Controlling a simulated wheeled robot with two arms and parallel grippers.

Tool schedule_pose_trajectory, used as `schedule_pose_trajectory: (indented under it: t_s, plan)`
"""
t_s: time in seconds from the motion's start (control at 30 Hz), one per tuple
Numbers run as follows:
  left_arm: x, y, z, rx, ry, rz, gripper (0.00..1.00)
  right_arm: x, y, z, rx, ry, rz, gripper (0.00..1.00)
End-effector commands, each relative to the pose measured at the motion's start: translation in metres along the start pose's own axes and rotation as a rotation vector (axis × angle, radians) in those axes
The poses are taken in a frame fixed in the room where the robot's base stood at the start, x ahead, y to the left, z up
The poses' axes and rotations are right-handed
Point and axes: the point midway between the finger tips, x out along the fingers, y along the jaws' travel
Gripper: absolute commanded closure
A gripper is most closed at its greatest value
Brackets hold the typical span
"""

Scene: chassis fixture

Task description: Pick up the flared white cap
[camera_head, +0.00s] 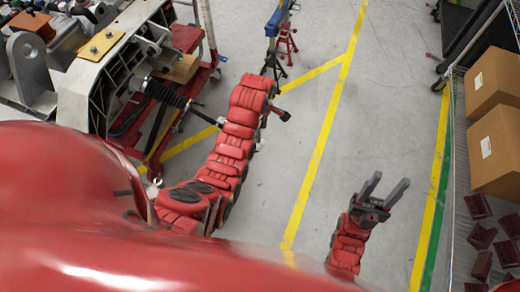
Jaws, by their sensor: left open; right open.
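I cannot make out the flared white cap in the head view. My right gripper (384,186) is at the lower right over the bare floor. Its two grey fingers are spread apart with nothing between them. My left arm reaches up through the middle of the view, just right of the chassis fixture (78,97). Its end is mostly hidden behind its own red links. Small dark parts show beside the arm, but I cannot tell whether they belong to the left gripper.
The chassis fixture with its red stand (201,72) fills the upper left. A blue-topped stand (277,20) is at the top middle. Cardboard boxes (496,80) and dark red parts (480,238) sit on a rack at the right. The floor (385,110) between is clear, with yellow lines.

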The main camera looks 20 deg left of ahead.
Motion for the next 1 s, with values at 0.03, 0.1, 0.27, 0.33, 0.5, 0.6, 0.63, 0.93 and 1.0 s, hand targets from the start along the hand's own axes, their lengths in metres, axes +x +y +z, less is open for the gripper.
schedule_pose_trajectory:
  t_s: [0.03, 0.1, 0.27, 0.33, 0.5, 0.6, 0.63, 0.93, 1.0]
  plan:
    - [0.011, 0.000, 0.000, 0.000, 0.000, 0.001, 0.34, -0.011, -0.001, 0.002, 0.000, 0.000, 0.000, 0.50]
    - [0.013, 0.000, 0.000, 0.001, -0.001, 0.001, 0.34, -0.013, -0.001, 0.002, 0.000, 0.000, 0.000, 0.50]
    - [0.021, -0.002, 0.000, 0.001, -0.001, -0.002, 0.34, -0.008, 0.000, 0.001, 0.000, 0.000, 0.000, 0.50]
    - [0.030, -0.005, 0.000, 0.001, 0.000, -0.006, 0.34, -0.004, 0.000, 0.001, 0.000, 0.000, 0.000, 0.50]
    - [0.055, -0.006, -0.001, 0.001, 0.000, -0.003, 0.34, -0.001, 0.000, 0.000, 0.000, 0.000, 0.000, 0.50]
    - [0.061, -0.005, -0.001, 0.001, 0.000, 0.001, 0.34, -0.001, 0.000, 0.000, 0.000, 0.000, 0.000, 0.50]
    - [0.062, -0.005, -0.001, 0.001, 0.000, 0.001, 0.34, -0.001, 0.000, 0.000, 0.000, 0.000, 0.000, 0.50]
    - [0.062, -0.005, -0.001, 0.000, 0.000, 0.002, 0.61, -0.001, 0.000, 0.000, 0.000, 0.000, 0.000, 0.50]
    - [0.062, -0.005, -0.001, 0.000, 0.000, 0.002, 0.73, -0.001, 0.000, 0.000, 0.000, 0.000, 0.000, 0.50]
